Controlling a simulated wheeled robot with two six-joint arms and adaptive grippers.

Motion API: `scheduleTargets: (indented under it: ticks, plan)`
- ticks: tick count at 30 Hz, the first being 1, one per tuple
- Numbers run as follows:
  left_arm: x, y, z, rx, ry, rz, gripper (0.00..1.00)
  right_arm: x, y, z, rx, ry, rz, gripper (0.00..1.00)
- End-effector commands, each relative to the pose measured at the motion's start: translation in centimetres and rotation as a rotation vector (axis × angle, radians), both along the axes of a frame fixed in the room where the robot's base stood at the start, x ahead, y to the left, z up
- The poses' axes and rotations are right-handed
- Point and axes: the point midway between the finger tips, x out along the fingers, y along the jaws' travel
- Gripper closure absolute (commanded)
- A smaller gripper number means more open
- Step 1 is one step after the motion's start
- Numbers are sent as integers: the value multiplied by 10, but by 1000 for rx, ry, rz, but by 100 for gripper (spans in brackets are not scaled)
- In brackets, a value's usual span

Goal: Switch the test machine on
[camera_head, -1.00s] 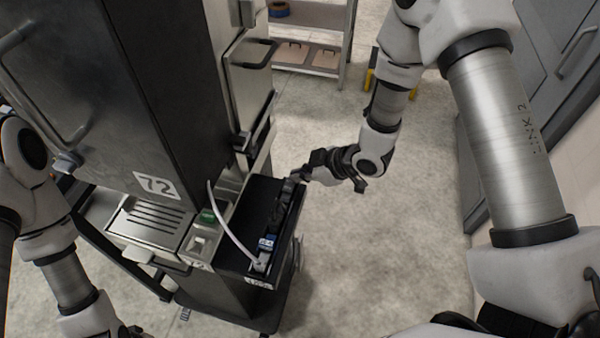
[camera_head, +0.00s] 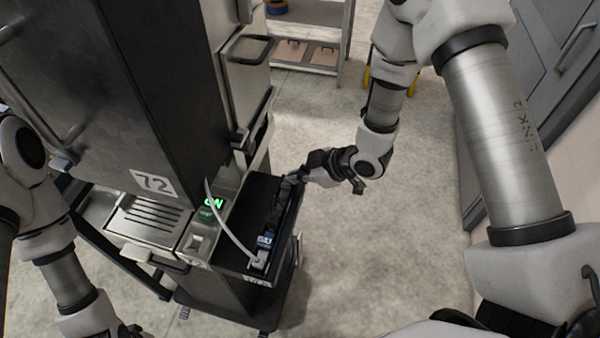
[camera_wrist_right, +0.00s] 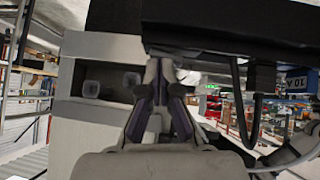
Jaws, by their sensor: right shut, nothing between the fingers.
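The test machine (camera_head: 150,110) is a tall dark cabinet marked 72, at the left of the head view. A small display (camera_head: 213,203) on its front ledge glows green and reads ON. A white cable (camera_head: 232,236) runs from beside the display to a pale plug with a blue label (camera_head: 262,250) on the black side shelf.
A slotted metal drip tray (camera_head: 150,222) sits on the machine's front, left of the display. A shelf rack (camera_head: 305,52) stands behind, and a grey cabinet (camera_head: 545,60) is at the right. The floor (camera_head: 400,240) between is clear.

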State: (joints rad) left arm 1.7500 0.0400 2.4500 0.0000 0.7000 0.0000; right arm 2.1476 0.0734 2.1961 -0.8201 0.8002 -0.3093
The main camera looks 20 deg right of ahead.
Motion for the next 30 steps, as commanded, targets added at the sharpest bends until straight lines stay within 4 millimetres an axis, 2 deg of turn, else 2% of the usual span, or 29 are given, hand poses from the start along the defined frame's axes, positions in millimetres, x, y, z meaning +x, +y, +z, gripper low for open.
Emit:
scheduleTargets:
  ticks: [5,15,18,22,30]
  plan:
    - [0,0,0,0,0,0,61,-6,-8,11,1,0,-4,100]
    - [0,0,0,0,0,0,61,-44,-47,65,8,-3,-5,100]
    - [0,0,0,0,0,0,61,-51,-57,76,4,-3,-6,100]
    - [0,0,0,0,0,0,61,-57,-62,83,2,-1,-2,100]
    - [0,0,0,0,0,0,61,-59,-63,84,0,1,1,100]
